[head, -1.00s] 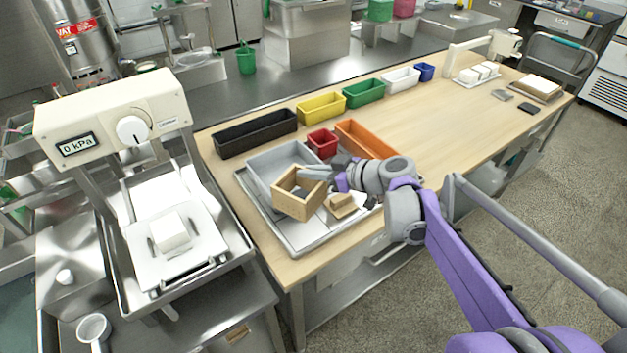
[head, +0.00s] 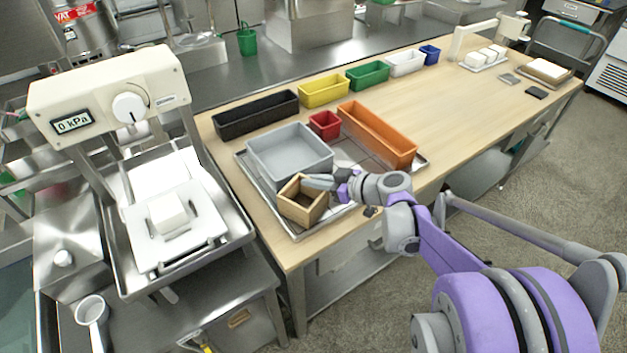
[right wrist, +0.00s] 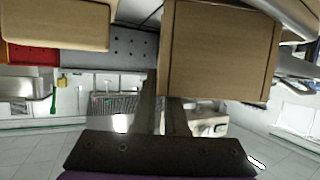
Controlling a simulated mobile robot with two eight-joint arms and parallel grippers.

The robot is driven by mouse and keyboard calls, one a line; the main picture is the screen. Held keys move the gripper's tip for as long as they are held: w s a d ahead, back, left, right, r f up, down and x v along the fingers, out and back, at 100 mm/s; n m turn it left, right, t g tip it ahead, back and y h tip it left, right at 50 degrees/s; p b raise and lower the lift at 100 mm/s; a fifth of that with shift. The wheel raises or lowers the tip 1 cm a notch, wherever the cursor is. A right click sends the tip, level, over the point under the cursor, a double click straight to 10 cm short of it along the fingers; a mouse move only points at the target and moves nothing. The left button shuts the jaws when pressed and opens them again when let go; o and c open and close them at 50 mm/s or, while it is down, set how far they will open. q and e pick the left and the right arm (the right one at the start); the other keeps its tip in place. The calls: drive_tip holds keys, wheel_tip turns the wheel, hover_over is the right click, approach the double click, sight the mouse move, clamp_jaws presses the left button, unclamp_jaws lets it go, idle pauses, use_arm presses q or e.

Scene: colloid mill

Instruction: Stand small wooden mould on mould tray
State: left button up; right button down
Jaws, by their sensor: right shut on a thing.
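The small wooden mould (head: 302,207), an open-topped box, is at the front left of the metal mould tray (head: 262,197). My right gripper (head: 322,183) is shut on its upper right wall. The mould looks roughly upright; I cannot tell whether its base touches the tray. In the right wrist view the mould (right wrist: 220,52) fills the upper middle, beside the dark fingers (right wrist: 162,112). My left gripper is not in view.
A large grey bin (head: 290,152) stands on the tray behind the mould. A red bin (head: 325,124) and an orange bin (head: 378,135) are close by. Black, yellow, green, white and blue bins line the back edge. A press (head: 110,100) with a white block is at left.

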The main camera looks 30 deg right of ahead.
drive_tip(key=shift+f, duration=0.2)
drive_tip(key=c, duration=1)
unclamp_jaws()
